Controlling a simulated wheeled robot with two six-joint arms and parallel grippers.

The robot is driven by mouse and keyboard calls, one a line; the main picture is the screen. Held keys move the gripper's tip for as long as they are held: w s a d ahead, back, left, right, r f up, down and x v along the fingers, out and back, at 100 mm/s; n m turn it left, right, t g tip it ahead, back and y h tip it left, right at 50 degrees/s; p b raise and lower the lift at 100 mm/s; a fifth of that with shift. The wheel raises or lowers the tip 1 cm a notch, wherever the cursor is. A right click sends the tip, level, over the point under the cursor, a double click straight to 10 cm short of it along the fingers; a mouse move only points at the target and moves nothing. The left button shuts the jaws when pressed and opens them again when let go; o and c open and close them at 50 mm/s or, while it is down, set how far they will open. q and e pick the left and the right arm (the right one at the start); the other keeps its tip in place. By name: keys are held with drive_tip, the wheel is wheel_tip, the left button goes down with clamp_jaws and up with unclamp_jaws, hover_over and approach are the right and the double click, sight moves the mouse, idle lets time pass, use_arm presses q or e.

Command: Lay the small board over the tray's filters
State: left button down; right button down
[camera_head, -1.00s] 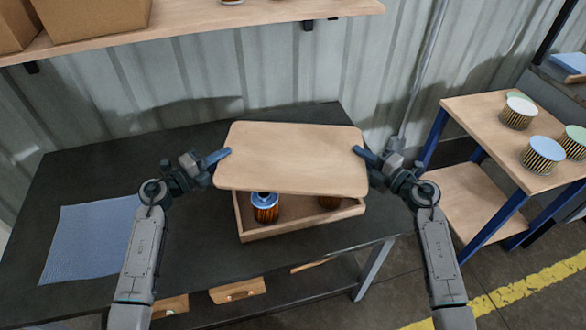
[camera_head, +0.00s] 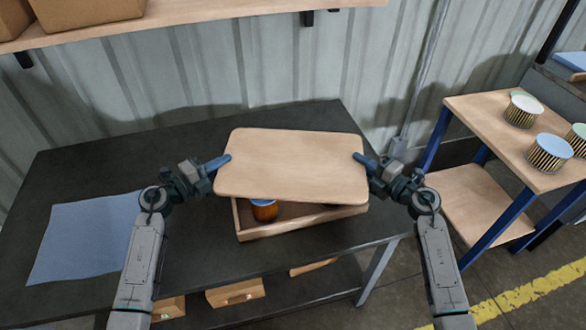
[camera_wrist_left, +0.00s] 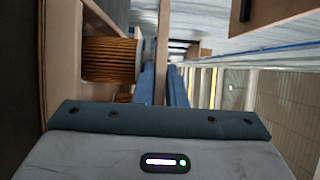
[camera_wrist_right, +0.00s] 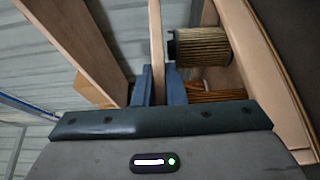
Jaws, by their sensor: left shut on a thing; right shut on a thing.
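The small wooden board (camera_head: 292,165) is held level above the wooden tray (camera_head: 300,226) on the dark table. My left gripper (camera_head: 222,161) is shut on its left edge and my right gripper (camera_head: 362,159) is shut on its right edge. The board hides most of the tray. One orange filter (camera_head: 264,210) shows below the board's front edge; it also shows in the left wrist view (camera_wrist_left: 108,60). The right wrist view shows a yellowish filter (camera_wrist_right: 203,47) and an orange one (camera_wrist_right: 215,94) beside the board. The board looks apart from the filters.
A blue cloth (camera_head: 85,236) lies on the table's left part. A side table (camera_head: 480,115) at the right bears several pleated filters with pale caps. A shelf (camera_head: 200,20) with cardboard boxes runs along the wall behind. The dark table (camera_head: 110,170) is otherwise mostly clear.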

use_arm(q)
drive_tip(key=shift+f, duration=0.4)
use_arm(e)
drive_tip(key=shift+f, duration=0.4)
use_arm(q)
drive_tip(key=c, duration=1.5)
unclamp_jaws()
drive_tip(key=shift+r, duration=0.1)
use_arm(e)
drive_tip(key=c, duration=1.5)
unclamp_jaws()
drive_tip(key=shift+r, duration=0.1)
drive_tip(key=shift+s, duration=0.1)
use_arm(q)
drive_tip(key=v, duration=1.2)
use_arm(e)
drive_tip(key=v, duration=1.2)
use_arm(q)
drive_tip(key=shift+s, duration=0.1)
